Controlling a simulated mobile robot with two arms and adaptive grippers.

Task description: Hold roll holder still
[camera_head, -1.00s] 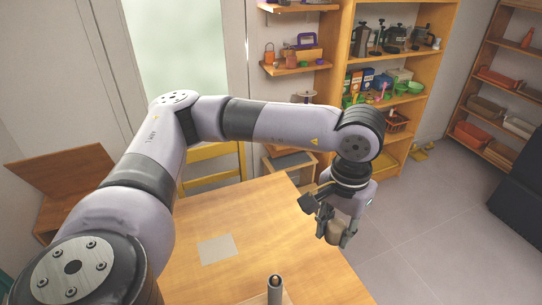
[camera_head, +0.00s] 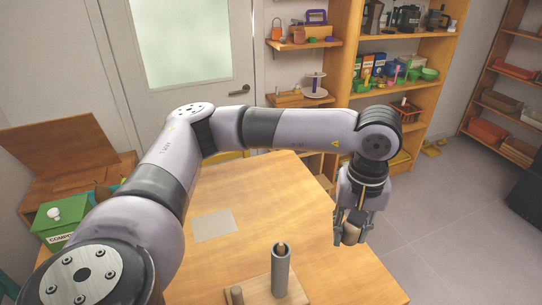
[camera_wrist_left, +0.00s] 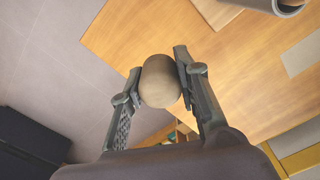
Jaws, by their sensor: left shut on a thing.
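The roll holder looks to be the wooden board (camera_head: 259,287) on the table at the bottom of the head view. A grey tube (camera_head: 281,270) stands upright on it, with a wooden tip showing in its top, and a short wooden peg (camera_head: 236,295) stands beside it. My left gripper (camera_head: 351,234) is right of the board, apart from it, by the table's right edge. It is shut on a rounded wooden piece (camera_wrist_left: 160,82), also seen in the head view (camera_head: 350,235). The wrist view cuts off the tube (camera_wrist_left: 289,8) and board (camera_wrist_left: 216,12). My right gripper is not in view.
The wooden table (camera_head: 220,272) has bare room around a flat grey sheet (camera_head: 214,225). A green compost box (camera_head: 58,222) stands at the left. Loaded shelves (camera_head: 392,92) stand behind, and open floor (camera_head: 450,235) lies to the right.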

